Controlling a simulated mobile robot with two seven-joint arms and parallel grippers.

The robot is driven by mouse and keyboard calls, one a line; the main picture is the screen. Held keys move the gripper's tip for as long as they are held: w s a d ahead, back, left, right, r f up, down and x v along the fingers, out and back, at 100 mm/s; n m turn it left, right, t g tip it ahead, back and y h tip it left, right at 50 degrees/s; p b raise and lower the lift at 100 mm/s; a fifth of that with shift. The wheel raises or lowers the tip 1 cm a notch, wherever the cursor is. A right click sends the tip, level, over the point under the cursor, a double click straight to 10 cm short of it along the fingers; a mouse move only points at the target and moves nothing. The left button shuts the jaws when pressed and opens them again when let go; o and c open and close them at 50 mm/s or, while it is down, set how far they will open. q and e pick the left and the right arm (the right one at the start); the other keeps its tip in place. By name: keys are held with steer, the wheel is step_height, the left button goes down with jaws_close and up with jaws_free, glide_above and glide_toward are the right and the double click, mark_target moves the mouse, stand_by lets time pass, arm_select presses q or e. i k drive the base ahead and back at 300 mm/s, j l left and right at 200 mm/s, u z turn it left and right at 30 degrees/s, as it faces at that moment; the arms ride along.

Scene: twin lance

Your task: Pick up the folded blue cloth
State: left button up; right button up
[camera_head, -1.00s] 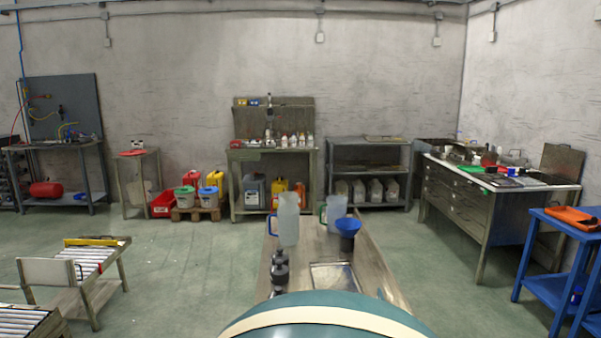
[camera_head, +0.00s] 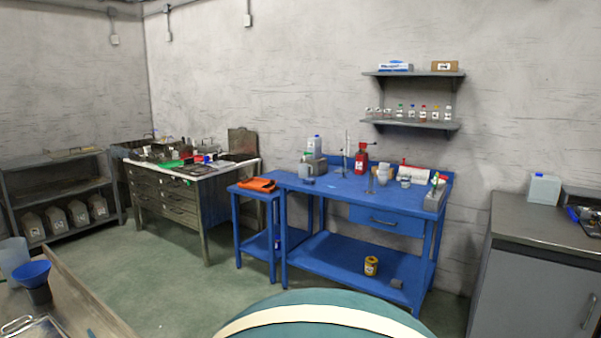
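I cannot make out a folded blue cloth in the head view. A blue workbench (camera_head: 350,258) stands against the wall in the middle, with bottles, a red container (camera_head: 361,158) and small cups on its top. A small blue side table (camera_head: 252,192) with an orange tray (camera_head: 257,184) stands at its left. Neither of my grippers is in view.
A grey cabinet (camera_head: 535,285) stands at the right. A drawer bench (camera_head: 166,207) and a grey shelf unit (camera_head: 59,187) stand at the left. A table with a blue funnel (camera_head: 32,272) is near at lower left. Green floor (camera_head: 185,285) between is clear.

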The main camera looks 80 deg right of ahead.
mark_target(307, 182)
steer(key=l+z, duration=0.15)
steer(key=z, duration=0.25)
steer(key=l+z, duration=0.15)
steer(key=z, duration=0.2)
steer(key=l+z, duration=0.2)
steer(key=z, duration=0.2)
steer(key=l+z, duration=0.15)
steer(key=z, duration=0.25)
steer(key=i+l+z, duration=0.15)
steer(key=l+z, duration=0.25)
steer(key=i+l+z, duration=0.15)
steer(key=z, duration=0.25)
steer(key=i+l+z, duration=0.2)
steer(key=z, duration=0.25)
steer(key=i+l+z, duration=0.1)
steer(key=i+l, duration=0.15)
steer(key=i, duration=0.15)
steer(key=i+l+z, duration=0.15)
steer(key=i, duration=0.3)
steer(key=i+l+z, duration=0.1)
steer(key=i+l, duration=0.15)
steer(key=i, duration=0.2)
steer(key=i+l+z, duration=0.15)
steer(key=i, duration=0.25)
steer(key=u, duration=1.25)
steer(key=i+j, duration=0.2)
steer(key=i+l+z, duration=0.05)
